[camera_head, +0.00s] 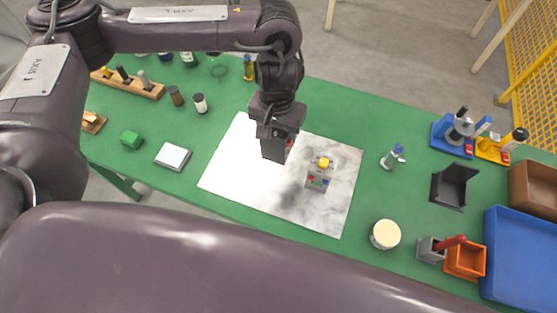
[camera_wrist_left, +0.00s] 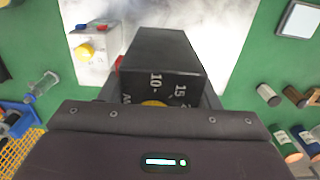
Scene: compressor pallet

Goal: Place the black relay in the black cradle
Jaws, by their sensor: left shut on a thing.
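My left gripper (camera_head: 277,126) points down above the white sheet and is shut on the black relay (camera_head: 274,150). In the left wrist view the relay (camera_wrist_left: 165,60) is a dark block with white numerals and a yellow dial, partly hidden by the gripper body. The black cradle (camera_head: 450,188) is an open, angular holder on the right of the green table, well apart from the relay. It looks empty. My right gripper is out of view.
A grey box with a yellow button (camera_head: 319,176) stands on the sheet (camera_head: 240,172) right of the relay. A small bottle (camera_head: 393,157), a round cream-topped jar (camera_head: 385,234), an orange bin (camera_head: 465,261) and a blue tray (camera_head: 520,255) lie around the cradle.

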